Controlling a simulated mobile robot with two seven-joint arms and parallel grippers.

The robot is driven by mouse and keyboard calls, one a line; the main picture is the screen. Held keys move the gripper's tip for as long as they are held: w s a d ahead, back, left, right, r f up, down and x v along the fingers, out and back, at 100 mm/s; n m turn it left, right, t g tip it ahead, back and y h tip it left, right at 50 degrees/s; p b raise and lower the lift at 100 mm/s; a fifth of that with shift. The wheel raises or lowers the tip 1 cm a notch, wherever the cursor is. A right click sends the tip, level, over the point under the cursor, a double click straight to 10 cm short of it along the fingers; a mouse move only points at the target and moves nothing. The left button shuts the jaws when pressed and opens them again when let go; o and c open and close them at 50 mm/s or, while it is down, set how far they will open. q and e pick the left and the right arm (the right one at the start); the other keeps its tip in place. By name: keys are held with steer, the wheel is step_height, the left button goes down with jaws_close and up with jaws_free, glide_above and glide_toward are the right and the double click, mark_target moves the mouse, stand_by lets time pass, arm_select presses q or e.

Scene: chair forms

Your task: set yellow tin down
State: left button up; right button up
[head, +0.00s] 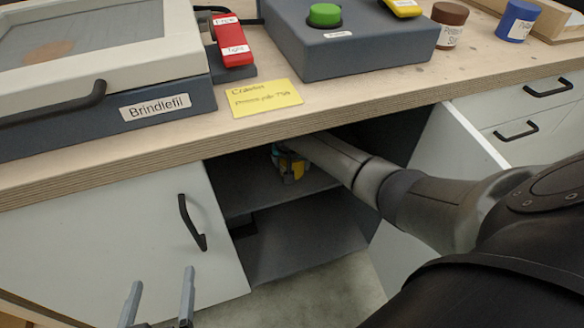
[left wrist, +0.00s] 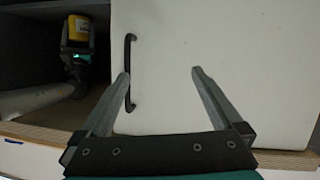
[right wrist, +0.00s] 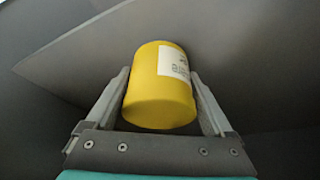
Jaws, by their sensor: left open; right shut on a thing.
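The yellow tin (right wrist: 160,100) with a white label is between the fingers of my right gripper (right wrist: 160,95), which is shut on it. In the head view the tin (head: 292,168) shows partly inside the open cupboard, above a grey shelf (head: 262,196), with my right arm reaching in from the right. The left wrist view also shows the tin (left wrist: 78,27) in the cupboard. Whether its base touches the shelf I cannot tell. My left gripper (head: 160,295) is open and empty, in front of the closed white door (head: 120,230); it also shows in the left wrist view (left wrist: 160,75).
The worktop edge (head: 330,120) runs just above my right arm. An open white door (head: 445,155) stands right of the cupboard. A red switch (head: 235,45), a yellow note (head: 262,97) and a grey box with a green button (head: 324,14) are on the worktop.

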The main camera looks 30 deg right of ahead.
arm_select(q)
steer(key=shift+s+d+r+t+h, duration=0.15)
steer(key=shift+d+r+t+h, duration=0.3)
steer(key=shift+t, duration=0.15)
arm_select(e)
steer(key=shift+f, duration=0.5)
arm_select(q)
steer(key=shift+b, duration=0.35)
arm_select(e)
steer(key=shift+f, duration=0.1)
steer(key=o, duration=1.3)
arm_select(q)
steer(key=shift+d+t, duration=0.1)
steer(key=shift+t, duration=0.2)
